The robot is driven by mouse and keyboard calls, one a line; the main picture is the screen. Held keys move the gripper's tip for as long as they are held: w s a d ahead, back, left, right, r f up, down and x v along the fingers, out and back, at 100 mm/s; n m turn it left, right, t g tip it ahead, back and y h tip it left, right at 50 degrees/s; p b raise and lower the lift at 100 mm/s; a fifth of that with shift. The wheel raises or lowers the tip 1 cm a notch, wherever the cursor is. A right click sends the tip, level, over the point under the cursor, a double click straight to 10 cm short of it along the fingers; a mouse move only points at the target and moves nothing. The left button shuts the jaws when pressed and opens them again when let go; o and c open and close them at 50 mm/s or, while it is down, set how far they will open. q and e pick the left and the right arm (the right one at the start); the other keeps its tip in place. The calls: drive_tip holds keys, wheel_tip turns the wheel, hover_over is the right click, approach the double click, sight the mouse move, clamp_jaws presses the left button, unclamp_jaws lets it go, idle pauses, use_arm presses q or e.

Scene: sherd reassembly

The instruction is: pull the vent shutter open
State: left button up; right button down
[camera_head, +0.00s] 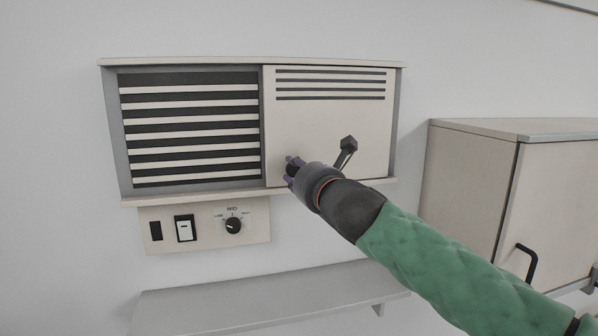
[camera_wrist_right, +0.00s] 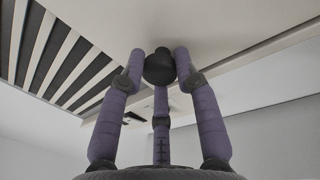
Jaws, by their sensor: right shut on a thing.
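The vent shutter (camera_head: 325,125) is a flat cream panel with several dark slots along its top. It covers the right part of the vent frame (camera_head: 250,61), and the dark-and-light vent slats (camera_head: 190,125) show uncovered on the left. In the right wrist view the shutter (camera_wrist_right: 225,45) fills the top right and the slats (camera_wrist_right: 70,60) the top left. My right gripper (camera_head: 293,167) is at the shutter's lower left. Its purple fingers (camera_wrist_right: 160,72) are shut around a dark round knob (camera_wrist_right: 157,66) on the shutter. In the head view the gripper mostly hides the knob. My left gripper is not in view.
Below the vent is a control plate (camera_head: 205,238) with a switch (camera_head: 185,228) and a dial (camera_head: 233,225). A grey shelf (camera_head: 260,300) runs beneath it. A cream cabinet (camera_head: 470,185) with a black handle (camera_head: 527,262) is at the right, near my right arm.

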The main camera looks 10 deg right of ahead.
drive_tip(key=shift+w+a+f, duration=0.1)
drive_tip(key=shift+f, duration=0.25)
drive_tip(key=c, duration=0.9)
unclamp_jaws()
drive_tip(key=shift+r, duration=0.1)
drive_tip(key=shift+r, duration=0.1)
drive_tip(key=shift+s, duration=0.6)
drive_tip(key=s+d, duration=0.2)
drive_tip(key=s, duration=0.8)
drive_tip(key=shift+s, duration=0.3)
drive_tip(key=shift+d, duration=0.1)
